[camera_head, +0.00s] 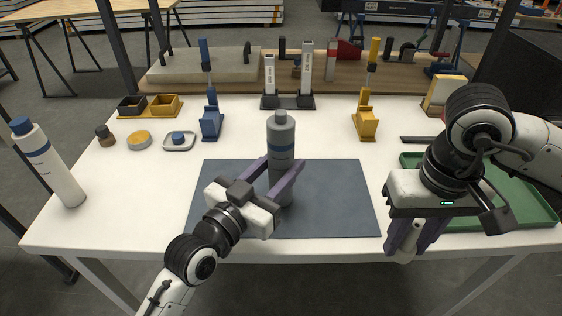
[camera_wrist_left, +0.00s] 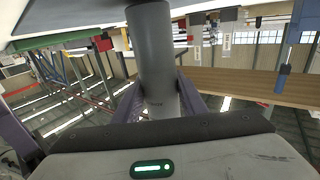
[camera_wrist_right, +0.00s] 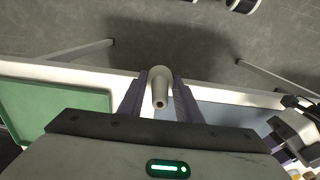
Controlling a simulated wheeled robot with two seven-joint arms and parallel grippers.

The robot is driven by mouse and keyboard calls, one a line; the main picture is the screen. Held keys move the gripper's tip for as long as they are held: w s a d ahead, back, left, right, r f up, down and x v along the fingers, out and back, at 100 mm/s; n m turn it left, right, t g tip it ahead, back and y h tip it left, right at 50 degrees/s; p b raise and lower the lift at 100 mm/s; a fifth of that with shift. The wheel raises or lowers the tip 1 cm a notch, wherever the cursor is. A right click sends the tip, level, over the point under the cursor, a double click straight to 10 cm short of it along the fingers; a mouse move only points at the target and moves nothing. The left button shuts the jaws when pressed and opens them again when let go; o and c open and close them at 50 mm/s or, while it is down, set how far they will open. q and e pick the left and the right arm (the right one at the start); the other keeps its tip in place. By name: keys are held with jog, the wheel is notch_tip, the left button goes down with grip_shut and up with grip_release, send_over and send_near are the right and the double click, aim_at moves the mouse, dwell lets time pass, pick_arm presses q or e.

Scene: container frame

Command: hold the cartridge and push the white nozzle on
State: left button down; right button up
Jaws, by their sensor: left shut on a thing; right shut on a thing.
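The grey cartridge (camera_head: 281,135) with a blue band stands upright over the dark mat in the head view. My left gripper (camera_head: 284,170) is shut around its body, with one purple finger on each side. The cartridge (camera_wrist_left: 152,50) also shows between the fingers in the left wrist view. My right gripper (camera_head: 411,240) is shut on the white nozzle (camera_wrist_right: 159,85), which sits between its fingers in the right wrist view. In the head view it is by the front table edge, right of the cartridge and apart from it; the nozzle is mostly hidden there.
A blue-capped white bottle (camera_head: 48,165) stands at the left. A green tray (camera_head: 530,200) lies at the right, partly behind my right arm. Blue (camera_head: 211,122) and yellow (camera_head: 366,122) stands and a white-columned holder (camera_head: 288,101) are behind the dark mat (camera_head: 340,200).

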pick_arm(q)
jog(key=shift+f, duration=0.2)
dwell(0.6)
jog(key=c, duration=1.1)
grip_release()
jog(key=shift+f, duration=0.1)
jog(key=c, duration=1.2)
